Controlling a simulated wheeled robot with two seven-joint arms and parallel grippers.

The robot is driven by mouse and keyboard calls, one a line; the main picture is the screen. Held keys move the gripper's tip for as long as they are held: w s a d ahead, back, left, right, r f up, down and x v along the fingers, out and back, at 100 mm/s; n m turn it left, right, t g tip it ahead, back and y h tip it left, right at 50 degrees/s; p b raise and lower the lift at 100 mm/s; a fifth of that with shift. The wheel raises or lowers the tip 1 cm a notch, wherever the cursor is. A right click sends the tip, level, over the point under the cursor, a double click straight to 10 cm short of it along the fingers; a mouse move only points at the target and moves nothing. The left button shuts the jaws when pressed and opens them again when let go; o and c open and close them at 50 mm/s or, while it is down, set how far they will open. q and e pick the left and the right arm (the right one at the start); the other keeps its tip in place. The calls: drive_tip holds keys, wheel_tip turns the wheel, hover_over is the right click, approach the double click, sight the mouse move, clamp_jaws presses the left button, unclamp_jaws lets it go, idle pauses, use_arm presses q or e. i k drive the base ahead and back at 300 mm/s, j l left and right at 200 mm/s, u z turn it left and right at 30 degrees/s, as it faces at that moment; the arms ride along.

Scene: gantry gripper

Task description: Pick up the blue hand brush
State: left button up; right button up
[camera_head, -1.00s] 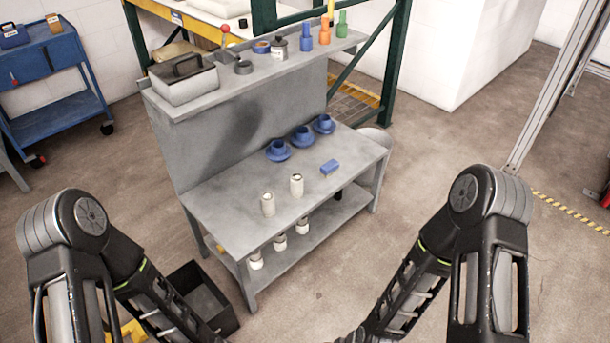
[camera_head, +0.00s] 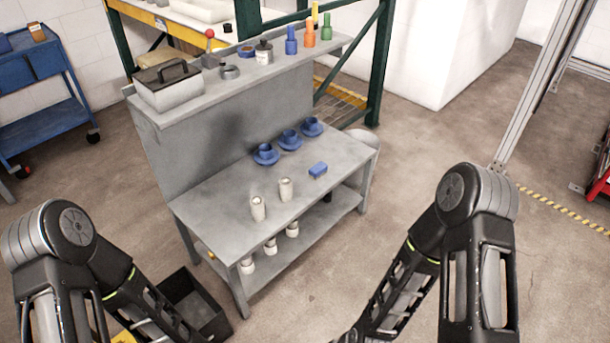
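A small blue block-shaped thing, which looks like the blue hand brush (camera_head: 318,170), lies on the worktop of the grey workbench (camera_head: 225,222), near its right end. It is right of two white cylinders and in front of the blue cup-like parts. Both of my arms show at the bottom of the view, well short of the bench. Both of my grippers are outside the picture, so their state does not show.
Two white cylinders (camera_head: 258,208) stand on the worktop, with blue cup-like parts (camera_head: 290,140) behind. The upper shelf holds a grey toolbox (camera_head: 167,90) and several bottles. A dark open bin (camera_head: 197,303) sits on the floor front left.

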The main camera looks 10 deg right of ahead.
sight(320, 169)
drive_tip(key=i+l+u, duration=0.15)
drive_tip(key=u, duration=0.65)
drive_tip(key=i+l+u, duration=0.2)
drive_tip(key=l, duration=0.3)
drive_tip(key=i+l+u, duration=0.15)
drive_tip(key=l, duration=0.35)
drive_tip(key=l+u, duration=0.2)
drive_tip(key=l, duration=0.35)
drive_tip(key=i+l+u, duration=0.15)
drive_tip(key=l, duration=0.75)
drive_tip(key=i+l, duration=0.1)
drive_tip(key=l, duration=0.2)
drive_tip(key=i, duration=0.5)
